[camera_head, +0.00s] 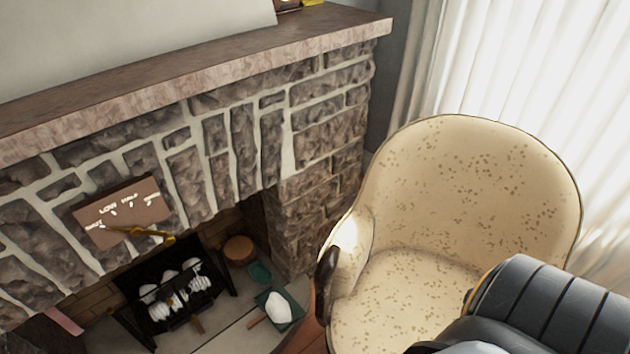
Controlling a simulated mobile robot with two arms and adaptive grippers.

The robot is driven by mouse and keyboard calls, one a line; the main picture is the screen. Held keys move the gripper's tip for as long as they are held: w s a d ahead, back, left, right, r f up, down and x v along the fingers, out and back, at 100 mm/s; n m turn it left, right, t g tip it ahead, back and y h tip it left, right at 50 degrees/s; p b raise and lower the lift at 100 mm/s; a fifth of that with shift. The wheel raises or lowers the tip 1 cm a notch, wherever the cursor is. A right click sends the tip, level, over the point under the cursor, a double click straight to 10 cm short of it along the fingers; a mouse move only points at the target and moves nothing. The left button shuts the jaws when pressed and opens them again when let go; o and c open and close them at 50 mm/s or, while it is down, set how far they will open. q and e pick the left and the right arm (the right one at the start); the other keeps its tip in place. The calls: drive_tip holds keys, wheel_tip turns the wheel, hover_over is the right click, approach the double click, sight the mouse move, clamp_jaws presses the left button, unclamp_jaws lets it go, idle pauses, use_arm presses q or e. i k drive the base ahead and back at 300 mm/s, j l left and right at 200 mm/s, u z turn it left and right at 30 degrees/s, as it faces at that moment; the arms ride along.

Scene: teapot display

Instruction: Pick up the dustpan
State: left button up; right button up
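A small dark green, flat object (295,303), which looks like the dustpan, lies on the hearth by the right side of the fireplace opening. A white rounded thing (278,307) lies on it, and a short brown handle (257,320) sticks out at its lower left. I cannot tell whether the handle belongs to the pan or to the white thing. Another small dark green piece (260,273) is just behind it. Part of my own arm, dark grey, fills the lower right corner. Neither gripper is in view.
A cream speckled armchair (470,190) stands close to the right of the hearth. The stone fireplace (325,130) has a protruding mantel (200,72). A black grate (150,280) with white pieces and a round brown object (238,249) are in the opening. Pale hearth floor (235,342) is partly bare.

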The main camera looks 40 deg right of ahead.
sight(282, 311)
drive_tip(key=z, duration=0.75)
